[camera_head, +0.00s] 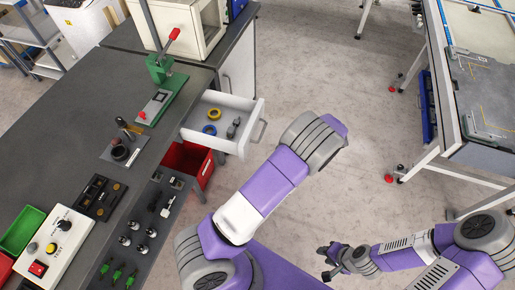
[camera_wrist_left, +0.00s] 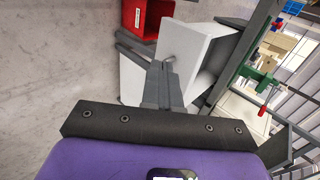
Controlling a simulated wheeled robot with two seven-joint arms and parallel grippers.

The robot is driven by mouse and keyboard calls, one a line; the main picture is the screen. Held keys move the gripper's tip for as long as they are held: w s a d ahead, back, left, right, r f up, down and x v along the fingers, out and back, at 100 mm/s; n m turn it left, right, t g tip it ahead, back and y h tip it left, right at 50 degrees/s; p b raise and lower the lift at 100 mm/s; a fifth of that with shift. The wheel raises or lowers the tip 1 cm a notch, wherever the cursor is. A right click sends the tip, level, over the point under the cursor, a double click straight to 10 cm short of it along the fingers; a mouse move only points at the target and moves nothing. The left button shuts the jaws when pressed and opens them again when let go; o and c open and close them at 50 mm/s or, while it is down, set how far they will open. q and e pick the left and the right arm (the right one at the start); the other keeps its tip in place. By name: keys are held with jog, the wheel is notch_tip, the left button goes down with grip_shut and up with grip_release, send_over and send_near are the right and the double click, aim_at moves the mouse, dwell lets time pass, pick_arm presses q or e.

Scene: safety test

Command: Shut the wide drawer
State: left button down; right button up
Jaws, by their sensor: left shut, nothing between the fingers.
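The wide drawer (camera_head: 245,146) is white and stands open, pulled out from the dark-topped bench. A yellow ring, a blue ring and a grey part lie inside it. Its handle (camera_head: 263,130) is on the front panel. In the left wrist view the drawer's white front (camera_wrist_left: 186,42) lies just beyond my left gripper (camera_wrist_left: 160,68). That gripper is shut and empty, with its tips close to the handle; I cannot tell whether they touch. In the head view my left arm hides its gripper. My right gripper (camera_head: 324,262) is open and empty low over the floor, far from the drawer.
A red bin (camera_head: 188,161) is below the drawer; it also shows in the left wrist view (camera_wrist_left: 148,16). A green press with a red handle (camera_head: 160,68) stands on the bench. A metal-framed table (camera_head: 440,120) is at right. Open floor lies between.

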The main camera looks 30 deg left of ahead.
pick_arm(q)
jog(key=b, duration=0.3)
send_near(247, 150)
jog(key=x, duration=0.5)
jog(key=shift+s+d+f, duration=0.2)
jog(key=shift+d+f, duration=0.05)
jog(key=shift+d, duration=0.1)
jog(key=shift+s+a, duration=0.1)
jog(key=shift+a, duration=0.5)
jog(key=shift+a, duration=0.1)
